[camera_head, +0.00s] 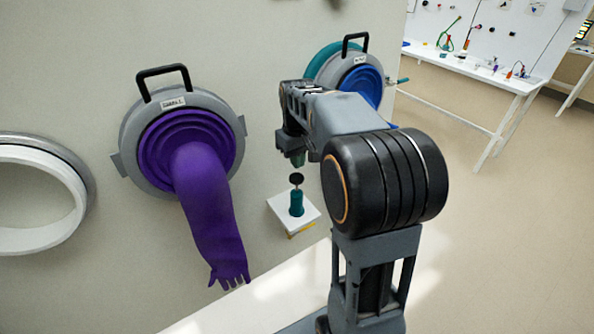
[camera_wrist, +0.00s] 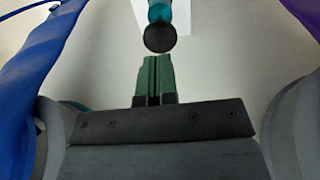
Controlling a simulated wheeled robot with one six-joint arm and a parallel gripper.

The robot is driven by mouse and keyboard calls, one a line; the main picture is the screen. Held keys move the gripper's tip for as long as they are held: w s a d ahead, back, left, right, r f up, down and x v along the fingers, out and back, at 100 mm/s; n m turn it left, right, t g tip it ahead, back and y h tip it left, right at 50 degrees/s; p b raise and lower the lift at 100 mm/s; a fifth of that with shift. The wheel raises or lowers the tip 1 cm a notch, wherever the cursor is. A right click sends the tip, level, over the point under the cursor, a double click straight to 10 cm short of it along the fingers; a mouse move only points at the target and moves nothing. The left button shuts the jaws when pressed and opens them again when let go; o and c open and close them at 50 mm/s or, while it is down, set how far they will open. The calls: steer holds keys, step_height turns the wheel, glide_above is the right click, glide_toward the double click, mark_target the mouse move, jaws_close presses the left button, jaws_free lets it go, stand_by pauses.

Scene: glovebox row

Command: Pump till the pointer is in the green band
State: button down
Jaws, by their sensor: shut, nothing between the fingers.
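The pump is a teal cylinder (camera_head: 296,208) with a black round knob (camera_head: 296,179) on a thin rod. It stands upright on a small white shelf (camera_head: 280,205) on the wall. My gripper (camera_head: 298,159) is above the knob in the head view, its green fingers pointing down. In the wrist view the green fingers (camera_wrist: 155,62) are shut and empty. The black knob (camera_wrist: 160,38) is just beyond their tips, apparently apart from them, with the teal body (camera_wrist: 159,11) behind it. I cannot make out a gauge, pointer or green band in either view.
A purple glove (camera_head: 208,215) hangs from its grey-ringed port left of the pump. A blue-sleeved port (camera_head: 368,84) is behind my arm; blue material (camera_wrist: 45,60) edges the wrist view. An empty white ring (camera_head: 72,205) is far left. A white bench (camera_head: 475,72) stands back right.

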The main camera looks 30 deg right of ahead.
mark_target(297, 178)
steer(key=shift+f, duration=2.1)
step_height(297, 178, down, 5)
steer(key=b, duration=0.2)
steer(key=shift+b, duration=0.4)
steer(key=shift+s+r, duration=0.1)
steer(key=shift+r+p, duration=0.4)
steer(key=shift+p, duration=0.15)
step_height(297, 178, up, 14)
steer(key=p, duration=0.2)
steer(key=shift+f, duration=0.15)
